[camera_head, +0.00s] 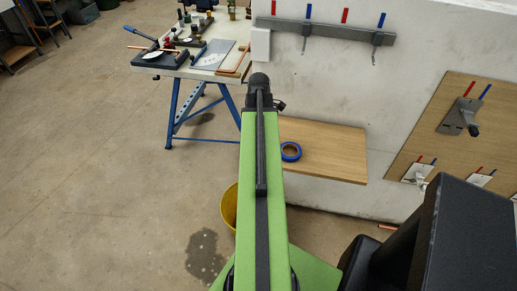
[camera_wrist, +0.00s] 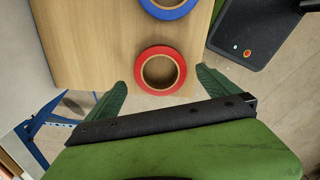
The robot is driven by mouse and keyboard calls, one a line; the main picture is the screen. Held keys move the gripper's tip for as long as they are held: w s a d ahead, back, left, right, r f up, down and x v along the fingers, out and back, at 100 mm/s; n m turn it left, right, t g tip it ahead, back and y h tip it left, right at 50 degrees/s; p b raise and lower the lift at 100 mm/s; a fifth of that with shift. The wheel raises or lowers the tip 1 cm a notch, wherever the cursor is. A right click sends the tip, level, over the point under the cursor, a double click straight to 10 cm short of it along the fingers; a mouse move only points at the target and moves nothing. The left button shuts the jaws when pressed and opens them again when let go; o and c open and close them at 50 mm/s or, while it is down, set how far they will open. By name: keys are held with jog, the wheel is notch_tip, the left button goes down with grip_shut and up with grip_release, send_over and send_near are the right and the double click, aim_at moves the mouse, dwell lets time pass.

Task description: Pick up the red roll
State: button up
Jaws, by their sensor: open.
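The red roll (camera_wrist: 176,84), a ring of tape with an open centre, lies flat on a wooden shelf in the wrist view. In the head view it does not show; my arm covers that part of the shelf. My gripper (camera_wrist: 165,88) is open, its two green fingers spread to the left and right of the red roll in the picture. Nothing is between the fingers that I can see being touched; the height of the fingers over the shelf is hard to tell.
A blue roll (camera_head: 291,151) lies on the wooden shelf (camera_head: 335,150), close to the red one; it also shows in the wrist view (camera_wrist: 168,8). A workbench (camera_head: 205,62) with tools stands at the back left. A yellow bucket (camera_head: 229,206) is on the floor below.

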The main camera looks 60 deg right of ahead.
notch_tip(320, 180, down, 4)
jog(key=b, duration=0.3)
jog(key=shift+f, duration=0.2)
jog(key=shift+r, duration=0.2)
jog(key=c, duration=1.2)
jog(key=shift+w, duration=0.1)
jog(key=shift+c, duration=0.2)
jog(key=shift+r, duration=0.1)
notch_tip(320, 180, up, 4)
jog(key=p, duration=0.4)
jog(key=shift+r+p, duration=0.2)
jog(key=shift+p, duration=0.15)
jog(key=s+r+p, duration=0.6)
jog(key=s, duration=0.5)
jog(key=shift+s+a+r, duration=0.15)
jog(key=shift+s+r, duration=0.05)
jog(key=shift+s, duration=0.15)
